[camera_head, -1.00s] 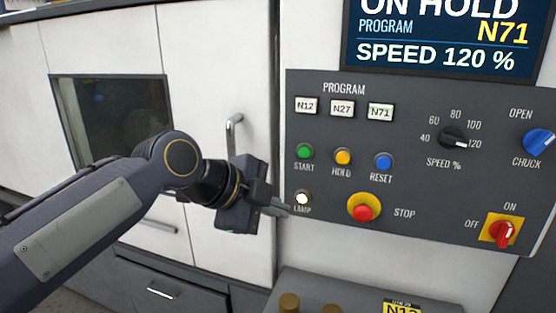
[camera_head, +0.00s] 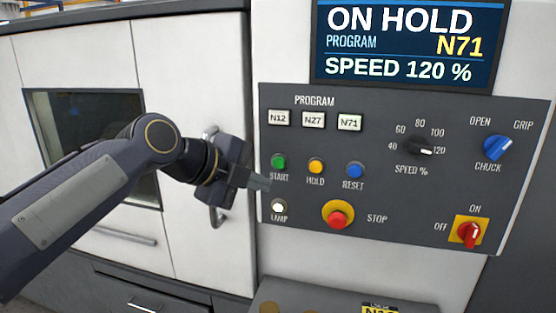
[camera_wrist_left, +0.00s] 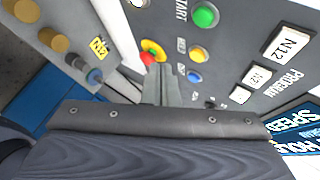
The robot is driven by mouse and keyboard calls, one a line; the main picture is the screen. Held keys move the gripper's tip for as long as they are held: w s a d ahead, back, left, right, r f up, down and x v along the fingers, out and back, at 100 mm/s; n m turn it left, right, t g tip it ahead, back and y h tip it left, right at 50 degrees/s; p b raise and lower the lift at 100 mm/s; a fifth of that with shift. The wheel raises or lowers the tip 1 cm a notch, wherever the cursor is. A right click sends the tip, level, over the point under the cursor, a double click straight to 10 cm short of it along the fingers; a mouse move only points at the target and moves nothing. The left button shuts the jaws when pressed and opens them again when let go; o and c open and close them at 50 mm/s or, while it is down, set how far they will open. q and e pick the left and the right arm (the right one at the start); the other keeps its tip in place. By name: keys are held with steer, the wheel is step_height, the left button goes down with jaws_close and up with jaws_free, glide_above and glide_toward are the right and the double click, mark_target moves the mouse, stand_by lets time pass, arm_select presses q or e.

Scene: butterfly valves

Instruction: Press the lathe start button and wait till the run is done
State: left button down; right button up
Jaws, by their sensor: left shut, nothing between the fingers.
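The green START button (camera_head: 279,162) sits at the left of the grey control panel (camera_head: 400,250), under the program keys. It also shows in the left wrist view (camera_wrist_left: 205,15). My left gripper (camera_head: 262,183) is shut and empty, its tips just below and left of the START button; I cannot tell how far they are from the panel. The shut fingers also show in the left wrist view (camera_wrist_left: 163,75). The display (camera_head: 405,45) reads ON HOLD, program N71, speed 120 %. The yellow HOLD button (camera_head: 316,166) is right of START. My right gripper is not in view.
A blue RESET button (camera_head: 354,170), a white LAMP button (camera_head: 278,206) and a red STOP button (camera_head: 338,214) are close by. The speed knob (camera_head: 420,149) points to 120. The door handle (camera_head: 217,215) is behind my left gripper. A shelf (camera_head: 285,290) lies below.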

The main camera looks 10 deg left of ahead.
mark_target(279, 163)
arm_select(q)
steer(key=shift+w+d+p, duration=0.1)
steer(key=shift+w+p, duration=1.1)
steer(key=shift+w, duration=2.05)
steer(key=shift+w, duration=0.4)
